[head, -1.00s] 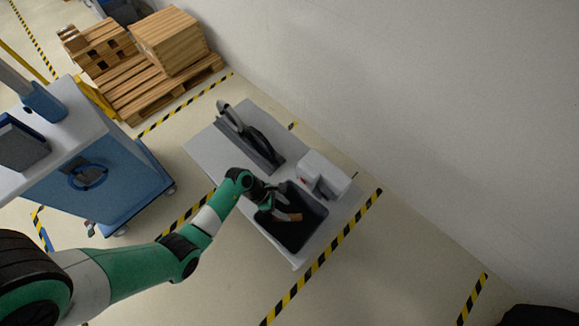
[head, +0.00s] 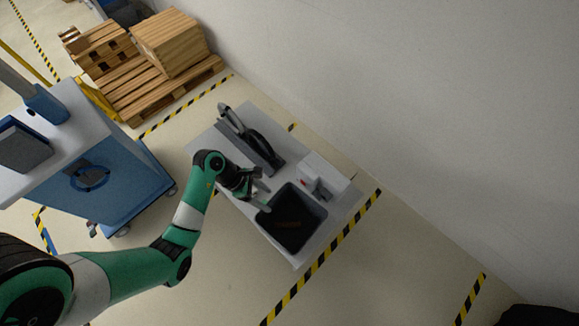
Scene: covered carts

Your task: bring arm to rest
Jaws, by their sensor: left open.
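My left arm is green, white and black and comes in from the lower left. Its gripper (head: 263,196) is open over the grey-white cart top (head: 205,141), by the upper left edge of a black bin (head: 317,207). A brown item (head: 290,223) lies in the bin, apart from the gripper and dim in the bin's shade. My right gripper is not in view.
A black and grey device (head: 250,140) stands on the cart's far left part. A white box (head: 322,175) sits beside the bin. A blue cart (head: 100,185) stands at left. Wooden pallets (head: 150,80) are at the back, near the wall.

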